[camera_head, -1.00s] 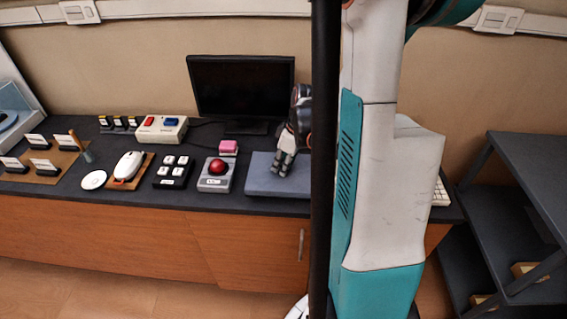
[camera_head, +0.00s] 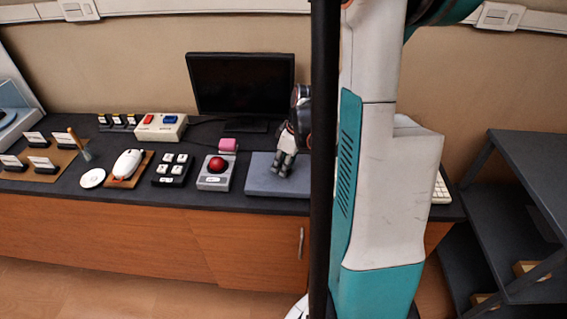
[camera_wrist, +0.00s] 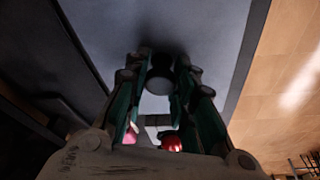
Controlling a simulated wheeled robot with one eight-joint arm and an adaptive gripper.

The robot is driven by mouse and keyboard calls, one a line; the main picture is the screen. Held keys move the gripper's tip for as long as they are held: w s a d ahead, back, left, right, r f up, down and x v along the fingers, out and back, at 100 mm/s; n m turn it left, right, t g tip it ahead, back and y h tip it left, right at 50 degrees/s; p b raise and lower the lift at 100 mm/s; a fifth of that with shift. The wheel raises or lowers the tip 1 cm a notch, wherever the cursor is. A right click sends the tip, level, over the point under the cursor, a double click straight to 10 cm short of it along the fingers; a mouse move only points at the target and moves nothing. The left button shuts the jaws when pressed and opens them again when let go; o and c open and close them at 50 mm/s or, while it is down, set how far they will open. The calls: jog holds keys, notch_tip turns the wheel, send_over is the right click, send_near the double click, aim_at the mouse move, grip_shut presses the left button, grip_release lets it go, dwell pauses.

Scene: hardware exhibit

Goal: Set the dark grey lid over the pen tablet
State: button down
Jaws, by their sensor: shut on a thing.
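The dark grey lid (camera_head: 262,183) is a wide, flat, blue-grey slab at the right part of the counter. Its right side is hidden behind my arm and column. My gripper (camera_head: 283,170) points down at the lid's upper side and is shut on its knob. In the wrist view, the dark round knob (camera_wrist: 160,82) sits between the fingers (camera_wrist: 158,95), and the lid's surface (camera_wrist: 205,30) fills the upper middle. I cannot see the pen tablet. I cannot tell whether the lid touches the counter.
A keypad (camera_head: 172,168) and a white mouse (camera_head: 127,164) lie further left. A dark shelf unit (camera_head: 520,200) stands right of the counter.

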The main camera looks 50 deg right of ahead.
jog(key=shift+f+b, duration=0.35)
jog(key=shift+f, duration=0.1)
jog(key=c, duration=1.3)
grip_release()
jog(key=o, duration=0.5)
jog(key=shift+r, duration=0.2)
jog(key=shift+r+p, duration=2.7)
jog(key=shift+r, duration=0.7)
